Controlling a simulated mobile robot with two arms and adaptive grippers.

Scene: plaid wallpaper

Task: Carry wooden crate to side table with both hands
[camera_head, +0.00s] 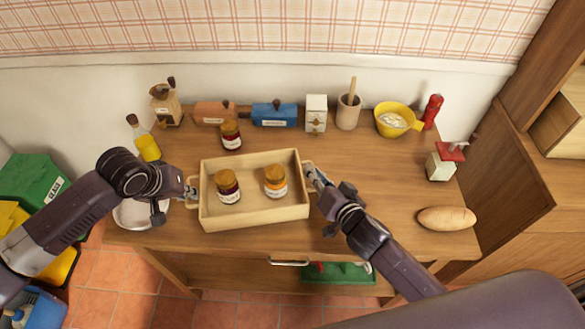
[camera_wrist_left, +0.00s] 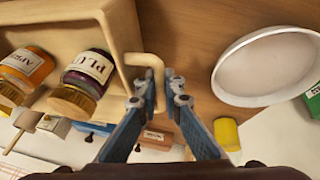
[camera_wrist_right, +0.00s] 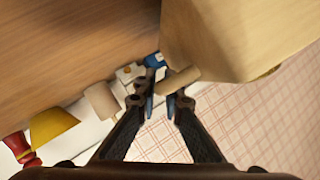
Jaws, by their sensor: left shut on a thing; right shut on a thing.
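The wooden crate (camera_head: 255,217) is at the front of the wooden table in the head view, with a handle at each end. Two jars stand upright in it: a dark plum jar (camera_head: 228,187) and an orange jar (camera_head: 275,182). My left gripper (camera_head: 191,190) is shut on the left handle (camera_wrist_left: 150,62), as the left wrist view shows. My right gripper (camera_head: 312,175) is shut on the right handle (camera_wrist_right: 179,80). I cannot tell whether the crate touches the tabletop. No separate side table is clearly recognisable.
Behind the crate stand another jar (camera_head: 231,135), a blue box (camera_head: 274,114), a beige cup (camera_head: 348,112) and a yellow bowl (camera_head: 391,121). A white bowl (camera_wrist_left: 268,68) is beside my left gripper. Bread (camera_head: 447,218) lies at the right; tabletop between is clear.

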